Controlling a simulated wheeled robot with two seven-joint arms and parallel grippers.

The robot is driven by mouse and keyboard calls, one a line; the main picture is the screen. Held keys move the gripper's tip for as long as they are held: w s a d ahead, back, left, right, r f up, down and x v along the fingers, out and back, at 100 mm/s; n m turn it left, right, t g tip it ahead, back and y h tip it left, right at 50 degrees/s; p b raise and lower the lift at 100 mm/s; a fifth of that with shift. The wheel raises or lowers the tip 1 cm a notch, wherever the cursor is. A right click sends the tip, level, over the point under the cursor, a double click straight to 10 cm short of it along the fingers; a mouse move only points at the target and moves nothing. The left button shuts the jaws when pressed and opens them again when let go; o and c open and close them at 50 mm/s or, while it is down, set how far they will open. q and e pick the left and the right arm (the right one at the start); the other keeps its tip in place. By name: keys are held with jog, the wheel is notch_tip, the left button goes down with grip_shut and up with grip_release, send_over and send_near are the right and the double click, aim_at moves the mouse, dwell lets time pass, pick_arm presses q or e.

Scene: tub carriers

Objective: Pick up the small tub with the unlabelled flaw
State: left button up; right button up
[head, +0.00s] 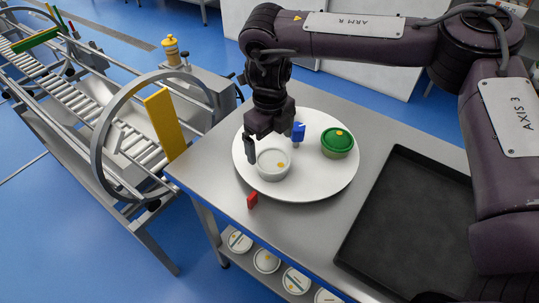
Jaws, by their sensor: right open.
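One dark finger is at the tub's left edge; the other side is behind and right, by a small blue piece. I cannot tell whether the fingers touch the tub. No label is readable on either tub. My left gripper is out of view.
An empty black tray (410,225) lies on the right of the table (215,160). Several white-lidded tubs (266,260) sit on the lower shelf. A roller conveyor (90,105) with a metal hoop stands at left.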

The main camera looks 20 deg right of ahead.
aim_at(272, 159)
jog(key=f, duration=0.1)
jog(key=s+f+p, duration=0.1)
jog(key=f, duration=0.1)
jog(key=shift+s+p, duration=0.25)
jog(key=shift+p, duration=0.1)
jog(key=shift+w+f, duration=0.15)
jog(key=shift+f, duration=0.45)
jog(key=shift+w+f, duration=0.15)
jog(key=shift+f, duration=0.7)
jog(key=shift+s, duration=0.1)
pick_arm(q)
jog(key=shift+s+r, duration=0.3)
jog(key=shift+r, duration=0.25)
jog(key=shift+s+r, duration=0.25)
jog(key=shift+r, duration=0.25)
pick_arm(e)
jog(key=c, duration=1.1)
